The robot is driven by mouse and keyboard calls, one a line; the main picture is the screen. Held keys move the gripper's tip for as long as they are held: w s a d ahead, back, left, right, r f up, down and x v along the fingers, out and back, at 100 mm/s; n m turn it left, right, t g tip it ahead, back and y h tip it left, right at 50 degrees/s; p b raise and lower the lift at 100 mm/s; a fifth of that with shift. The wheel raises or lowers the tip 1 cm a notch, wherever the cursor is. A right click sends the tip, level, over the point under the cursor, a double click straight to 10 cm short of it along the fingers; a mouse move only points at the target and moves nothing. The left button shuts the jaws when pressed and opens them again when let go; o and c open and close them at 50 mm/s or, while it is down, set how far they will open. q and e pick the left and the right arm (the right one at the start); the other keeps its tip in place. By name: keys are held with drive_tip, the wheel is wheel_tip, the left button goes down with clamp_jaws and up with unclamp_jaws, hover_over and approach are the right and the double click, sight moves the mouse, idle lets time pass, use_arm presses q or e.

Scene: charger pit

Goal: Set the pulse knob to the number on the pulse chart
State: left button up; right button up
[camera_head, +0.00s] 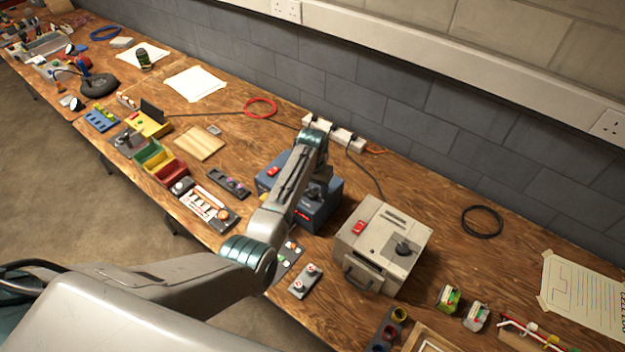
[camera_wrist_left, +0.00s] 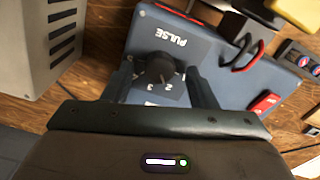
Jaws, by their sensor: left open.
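The pulse knob (camera_wrist_left: 160,68) is a round black knob on a blue box (camera_wrist_left: 207,48), below the upside-down label PULSE. The digits 2 and 3 show beside it; the rest of its scale is hidden or unclear. My left gripper (camera_wrist_left: 164,82) is open, with one dark finger on each side of the knob; I cannot tell whether they touch it. In the head view, my left arm hides much of the blue box (camera_head: 329,207). I cannot pick out the pulse chart for sure. My right gripper is not in view.
A beige box (camera_head: 385,222) with a red switch stands right of the blue box. A small control panel (camera_head: 304,281) lies in front. A sheet with coloured lines (camera_head: 588,297) is at the far right. Coloured bins (camera_head: 160,160) and a wooden board (camera_head: 199,143) are to the left.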

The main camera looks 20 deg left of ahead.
sight(312, 192)
use_arm(q)
wheel_tip(312, 192, up, 10)
drive_tip(key=b, duration=0.3)
idle(0.4)
